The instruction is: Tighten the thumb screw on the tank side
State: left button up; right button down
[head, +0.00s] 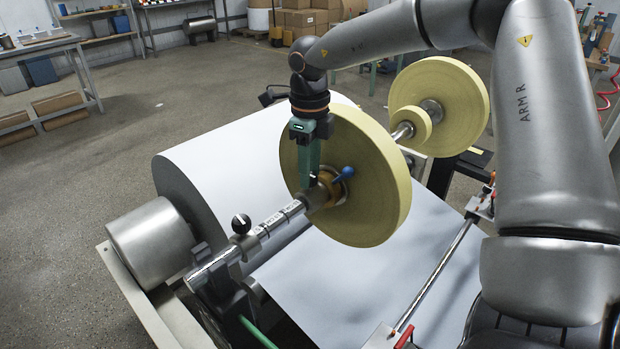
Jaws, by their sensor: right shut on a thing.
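My right gripper (313,182) comes down from above, with its green fingers shut at the top of the brass collar (326,192). The collar sits on a steel shaft (275,222) against the near face of a large yellow roll (383,190). The fingers hide what they hold; it is in the place of a thumb screw on the collar. A blue-ended lever (344,173) sticks out beside the collar, right of the fingers. A black knob (241,223) stands upright on the shaft's near left part, apart from the gripper. My left gripper is not in view.
A wide white paper roll (225,160) and a steel drum (152,242) lie left of the shaft. A white sheet (335,285) runs below the yellow roll. A second yellow roll (455,105) stands behind. My right arm fills the right side. Open floor lies at left.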

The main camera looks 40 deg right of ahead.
jog(key=shift+m+b, duration=0.3)
jog(key=shift+m, duration=0.3)
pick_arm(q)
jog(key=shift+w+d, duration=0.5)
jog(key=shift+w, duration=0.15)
pick_arm(e)
jog(key=shift+m, duration=0.5)
jog(key=c, duration=0.5)
grip_release()
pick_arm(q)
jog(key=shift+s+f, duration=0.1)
